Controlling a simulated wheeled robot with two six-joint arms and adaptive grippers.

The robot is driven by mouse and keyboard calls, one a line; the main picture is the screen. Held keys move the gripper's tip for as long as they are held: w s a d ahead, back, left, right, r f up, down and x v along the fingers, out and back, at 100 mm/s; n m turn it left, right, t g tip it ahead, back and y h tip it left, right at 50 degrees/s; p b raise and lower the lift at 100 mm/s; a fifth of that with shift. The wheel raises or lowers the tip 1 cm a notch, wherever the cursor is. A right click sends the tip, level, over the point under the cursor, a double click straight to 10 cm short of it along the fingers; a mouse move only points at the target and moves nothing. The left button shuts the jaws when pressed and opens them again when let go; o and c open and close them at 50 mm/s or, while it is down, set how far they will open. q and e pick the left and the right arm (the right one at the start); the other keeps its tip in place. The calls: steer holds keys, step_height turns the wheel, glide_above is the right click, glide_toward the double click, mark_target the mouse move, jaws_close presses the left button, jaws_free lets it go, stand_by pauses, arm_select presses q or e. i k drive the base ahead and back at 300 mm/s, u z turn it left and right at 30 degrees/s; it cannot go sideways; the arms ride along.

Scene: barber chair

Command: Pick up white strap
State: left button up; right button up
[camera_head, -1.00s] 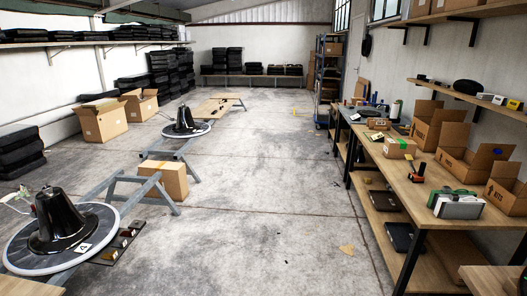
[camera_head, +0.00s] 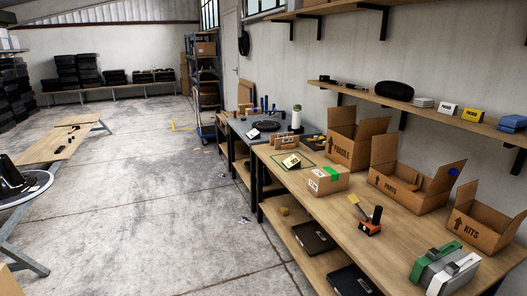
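A wooden workbench (camera_head: 395,240) runs along the right side. Neither of my grippers shows.
Open cartons marked FRAGILE (camera_head: 345,140), PARTS (camera_head: 405,190) and KITS (camera_head: 480,225) line the back of the bench. A wall shelf (camera_head: 420,110) hangs above. A grey rack (camera_head: 202,85) stands farther back. The concrete floor (camera_head: 140,210) on the left is mostly clear.

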mark_target(451, 269)
steer(key=z, duration=0.25)
steer(key=i, duration=0.9)
steer(key=z, duration=1.95)
steer(key=k, duration=0.5)
steer(key=z, duration=0.65)
